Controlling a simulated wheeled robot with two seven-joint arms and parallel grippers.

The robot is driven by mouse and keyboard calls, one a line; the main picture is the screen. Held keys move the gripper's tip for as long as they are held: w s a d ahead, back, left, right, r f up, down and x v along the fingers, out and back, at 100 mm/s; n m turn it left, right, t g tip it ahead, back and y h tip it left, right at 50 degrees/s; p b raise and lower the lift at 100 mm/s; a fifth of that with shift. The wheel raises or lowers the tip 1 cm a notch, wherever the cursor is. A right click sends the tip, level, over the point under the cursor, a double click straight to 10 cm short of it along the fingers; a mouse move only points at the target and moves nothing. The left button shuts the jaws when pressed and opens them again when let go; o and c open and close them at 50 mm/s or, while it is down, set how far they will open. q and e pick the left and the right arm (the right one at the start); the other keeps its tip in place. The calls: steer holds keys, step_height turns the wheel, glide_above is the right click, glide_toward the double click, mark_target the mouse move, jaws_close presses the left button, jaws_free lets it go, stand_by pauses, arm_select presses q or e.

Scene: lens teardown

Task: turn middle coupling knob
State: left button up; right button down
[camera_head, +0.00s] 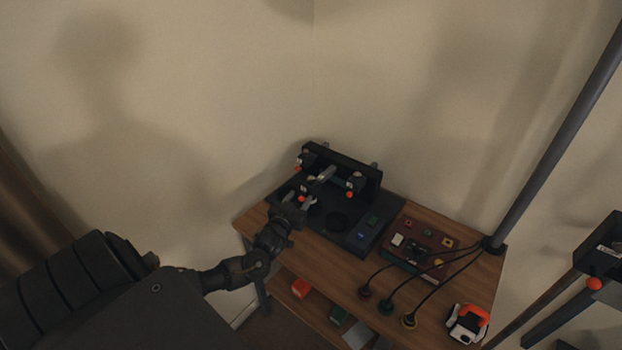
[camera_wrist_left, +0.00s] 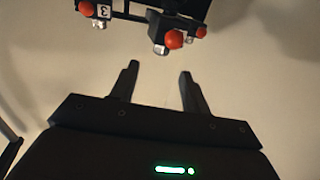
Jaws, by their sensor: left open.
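A black fixture (camera_head: 345,167) stands on the dark plate at the back left of the table, with three orange-red knobs. In the head view one knob (camera_head: 298,168) is at the left, one (camera_head: 303,198) is low beside my gripper, and one (camera_head: 349,196) is at the right. My left gripper (camera_head: 318,188) is in front of the fixture, its fingers apart and empty. In the left wrist view the gripper (camera_wrist_left: 160,85) is open below a nearer knob (camera_wrist_left: 174,38), apart from it. A knob at the left (camera_wrist_left: 86,8) sits beside a "3" label. My right gripper is not seen.
A dark red panel (camera_head: 443,246) with small coloured parts lies right of the plate (camera_head: 378,235). Several cables run to round plugs at the table's front. A white and orange item (camera_head: 467,324) is at the front right. A grey pole (camera_head: 560,120) rises behind.

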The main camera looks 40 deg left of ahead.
mark_target(309, 180)
arm_select(q)
steer(key=x, duration=0.5)
steer(key=p+x, duration=0.1)
steer(key=x, duration=0.5)
steer(key=shift+a+r, duration=0.2)
steer(key=shift+r, duration=0.05)
steer(key=c, duration=1)
steer(key=shift+o, duration=0.2)
